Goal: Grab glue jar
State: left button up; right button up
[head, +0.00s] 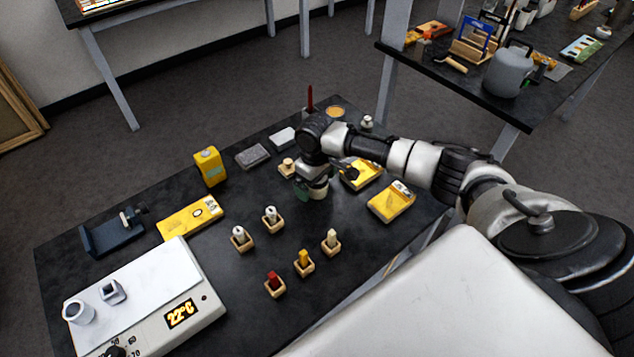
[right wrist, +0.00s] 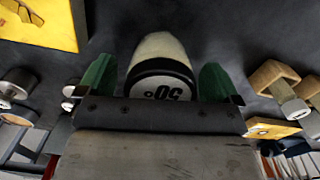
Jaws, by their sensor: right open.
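The glue jar (head: 319,191) is a small pale cream jar on the black table, partly hidden by my right arm in the head view. In the right wrist view the jar (right wrist: 158,50) shows a dark band and a white label reading "50°". My right gripper (right wrist: 156,82) is open, with one green finger on each side of the jar. Dark gaps show between the fingers and the jar. In the head view the right gripper (head: 311,187) is at the jar, mostly hidden by its own wrist. My left gripper is not in view.
Yellow boxes (head: 391,201) lie right of the jar. Small wooden holders (head: 331,247) with coloured pieces stand in front. A hotplate reading 22°C (head: 150,310) is at front left. A wooden-based piece (head: 287,167) stands close on the left. A second table (head: 480,92) is behind right.

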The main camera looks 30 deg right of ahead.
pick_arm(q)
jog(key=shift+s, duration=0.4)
pick_arm(e)
jog(key=c, duration=1.1)
jog(key=shift+r, duration=0.1)
